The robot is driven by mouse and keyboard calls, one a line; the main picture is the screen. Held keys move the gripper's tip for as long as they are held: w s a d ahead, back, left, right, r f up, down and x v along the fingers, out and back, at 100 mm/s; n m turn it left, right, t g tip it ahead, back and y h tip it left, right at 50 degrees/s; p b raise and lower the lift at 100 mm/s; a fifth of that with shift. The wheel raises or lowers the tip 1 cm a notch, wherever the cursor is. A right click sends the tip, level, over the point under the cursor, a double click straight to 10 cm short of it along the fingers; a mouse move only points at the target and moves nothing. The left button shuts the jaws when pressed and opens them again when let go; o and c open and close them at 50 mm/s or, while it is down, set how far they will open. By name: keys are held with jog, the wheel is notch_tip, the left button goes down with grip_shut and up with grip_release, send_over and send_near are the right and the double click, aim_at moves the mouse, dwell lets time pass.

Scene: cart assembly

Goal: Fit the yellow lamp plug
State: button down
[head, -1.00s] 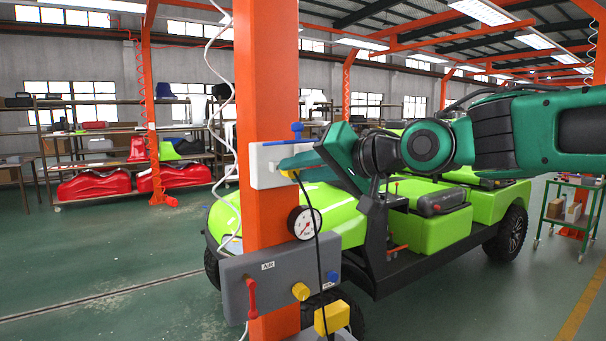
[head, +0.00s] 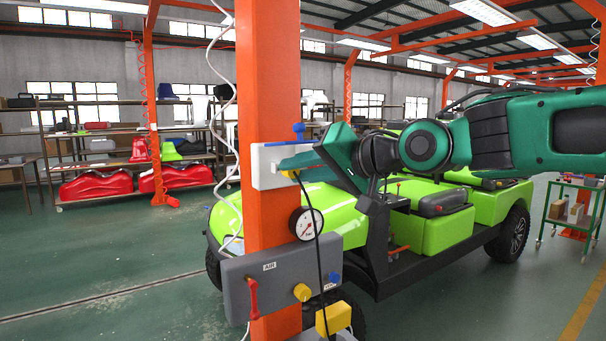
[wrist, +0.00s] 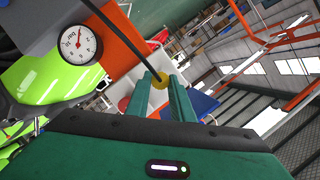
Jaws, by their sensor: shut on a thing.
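My gripper (wrist: 160,84) is shut on the yellow plug (wrist: 160,79), which sits between its two fingertips in the wrist view. In the head view the yellow plug (head: 290,173) is a small patch under my green fingers, mostly hidden. My gripper (head: 292,164) is right at the light grey box (head: 262,181) on the orange post. I cannot tell whether the plug touches the box or is in a socket. A black cable (head: 320,235) hangs from the plug to a yellow block (head: 333,318) low on the post.
The orange post (head: 268,70) stands close in front. It bears a pressure gauge (head: 305,223), a grey AIR panel (head: 278,268) with a red lever (head: 252,298), and a blue knob (head: 298,131) on the box. A green cart (head: 448,232) stands behind. Open floor lies left.

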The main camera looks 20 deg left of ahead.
jog(key=shift+w+a, duration=0.7)
jog(key=shift+a, duration=0.1)
jog(key=c, duration=1.5)
grip_release()
jog(key=shift+o, duration=0.2)
